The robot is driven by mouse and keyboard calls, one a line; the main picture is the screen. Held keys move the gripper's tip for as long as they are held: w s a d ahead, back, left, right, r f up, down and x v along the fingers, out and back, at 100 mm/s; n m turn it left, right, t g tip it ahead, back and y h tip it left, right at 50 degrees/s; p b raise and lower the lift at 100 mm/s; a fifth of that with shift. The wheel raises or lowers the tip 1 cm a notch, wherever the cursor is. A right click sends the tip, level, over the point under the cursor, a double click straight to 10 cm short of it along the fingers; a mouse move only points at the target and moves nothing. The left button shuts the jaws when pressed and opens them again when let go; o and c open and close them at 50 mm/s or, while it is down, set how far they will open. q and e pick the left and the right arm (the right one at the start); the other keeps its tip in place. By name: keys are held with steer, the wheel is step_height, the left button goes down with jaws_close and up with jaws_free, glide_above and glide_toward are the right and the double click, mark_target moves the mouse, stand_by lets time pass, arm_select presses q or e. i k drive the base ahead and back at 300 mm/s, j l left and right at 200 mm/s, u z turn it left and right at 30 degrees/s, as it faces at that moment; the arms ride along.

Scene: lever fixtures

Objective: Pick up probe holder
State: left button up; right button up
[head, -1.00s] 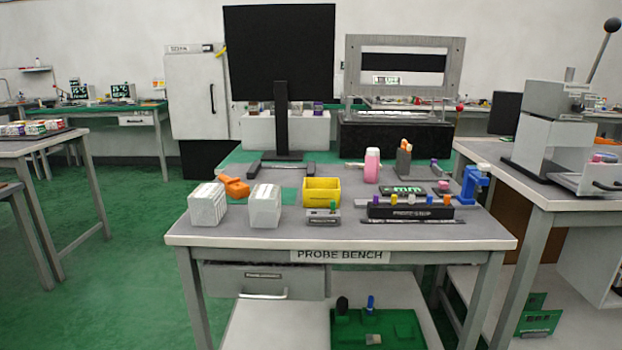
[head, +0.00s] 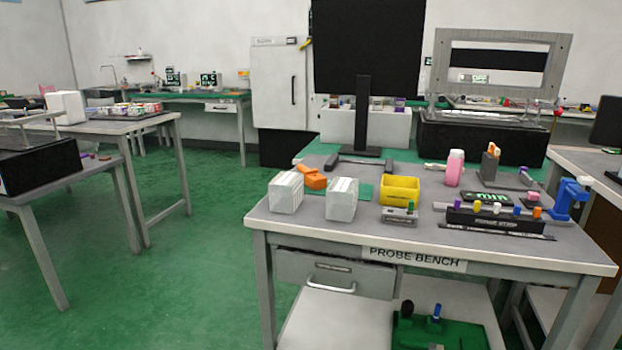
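On the bench labelled PROBE BENCH (head: 290,228), a long black strip block (head: 494,221) with several coloured pegs stands near the right front. Its label is too blurred to read surely. A small grey block (head: 399,216) with a green knob sits left of it, in front of a yellow bin (head: 400,190). I cannot tell which of these is the probe holder. Neither of my grippers is in view.
Two white boxes (head: 286,192) (head: 342,199) and an orange tool (head: 312,176) lie at the bench's left. A pink bottle (head: 454,168), a blue clamp (head: 570,198) and a monitor (head: 368,50) stand on it too. Green floor is open at left.

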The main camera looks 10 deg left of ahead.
mark_target(314, 180)
steer(key=z, duration=1.35)
steer(key=j+z, duration=0.65)
steer(key=k+j+z, duration=0.15)
steer(key=z, duration=0.2)
steer(key=k+j+z, duration=0.3)
steer(key=j+z, duration=0.15)
steer(key=k+j+z, duration=0.55)
steer(key=k+z, duration=0.6)
steer(key=k, duration=0.2)
steer(key=k+z, duration=0.25)
steer(key=k, duration=0.85)
